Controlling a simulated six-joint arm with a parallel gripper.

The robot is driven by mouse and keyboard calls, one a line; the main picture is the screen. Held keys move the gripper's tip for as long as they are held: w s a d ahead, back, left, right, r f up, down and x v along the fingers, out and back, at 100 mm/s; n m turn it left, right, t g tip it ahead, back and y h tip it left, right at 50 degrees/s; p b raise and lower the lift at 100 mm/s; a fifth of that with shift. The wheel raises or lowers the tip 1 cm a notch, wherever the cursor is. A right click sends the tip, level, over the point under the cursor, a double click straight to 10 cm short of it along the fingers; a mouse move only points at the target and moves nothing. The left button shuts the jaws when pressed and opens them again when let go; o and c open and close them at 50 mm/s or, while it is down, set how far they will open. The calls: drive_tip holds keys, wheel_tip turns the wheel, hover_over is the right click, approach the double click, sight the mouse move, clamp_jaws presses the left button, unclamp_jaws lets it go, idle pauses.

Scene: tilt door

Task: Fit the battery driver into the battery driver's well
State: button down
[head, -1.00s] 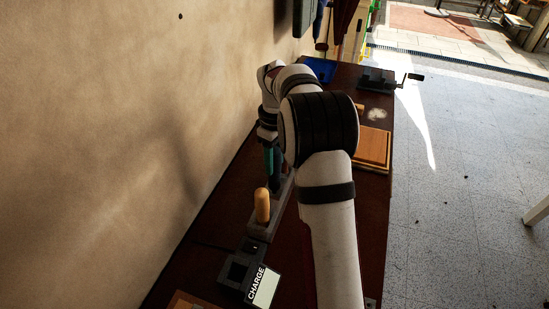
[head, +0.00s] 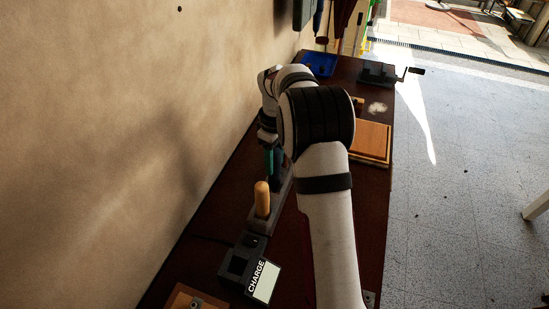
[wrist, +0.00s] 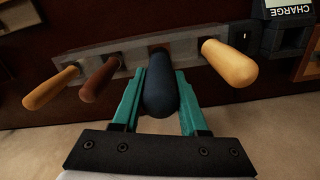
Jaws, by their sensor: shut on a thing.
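My gripper (head: 272,160) has teal fingers on either side of a dark blue tool handle (wrist: 160,92), seemingly the battery driver, and is shut on it. The handle is in line with a grey rack (wrist: 130,52) on the bench by the wall. Its lower end is hidden behind the handle in the wrist view, so I cannot tell how deep it sits in the rack. A black charger block (head: 237,264) with a square opening, which may be a well, and a CHARGE label (head: 263,280) stands at the rack's near end.
A light wooden handle (wrist: 230,64) stands in the rack close beside the held one. A brown handle (wrist: 100,80) and another wooden handle (wrist: 50,88) stand on its other side. Wooden boards (head: 371,142), a vise (head: 380,74) and a blue tray (head: 318,64) lie farther along the bench.

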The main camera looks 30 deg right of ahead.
drive_tip(key=shift+f, duration=1.5)
drive_tip(key=shift+c, duration=1.8)
unclamp_jaws()
wheel_tip(320, 180, up, 16)
drive_tip(key=shift+f, duration=0.1)
drive_tip(key=s+a+r+m, duration=0.3)
drive_tip(key=s+a, duration=0.5)
drive_tip(key=s, duration=0.1)
drive_tip(key=s+a+f+m, duration=0.2)
drive_tip(key=s+a+m, duration=0.1)
drive_tip(key=s, duration=0.5)
drive_tip(key=s+a+f+m+y, duration=0.1)
drive_tip(key=s+a+f+m, duration=0.1)
drive_tip(key=s, duration=0.5)
drive_tip(key=s+a+f+m, duration=0.3)
drive_tip(key=s+a, duration=0.1)
drive_tip(key=s, duration=0.4)
drive_tip(key=shift+s+a+f+m+y, duration=0.15)
drive_tip(key=shift+s+f+m+y, duration=0.15)
drive_tip(key=shift+s+y, duration=0.1)
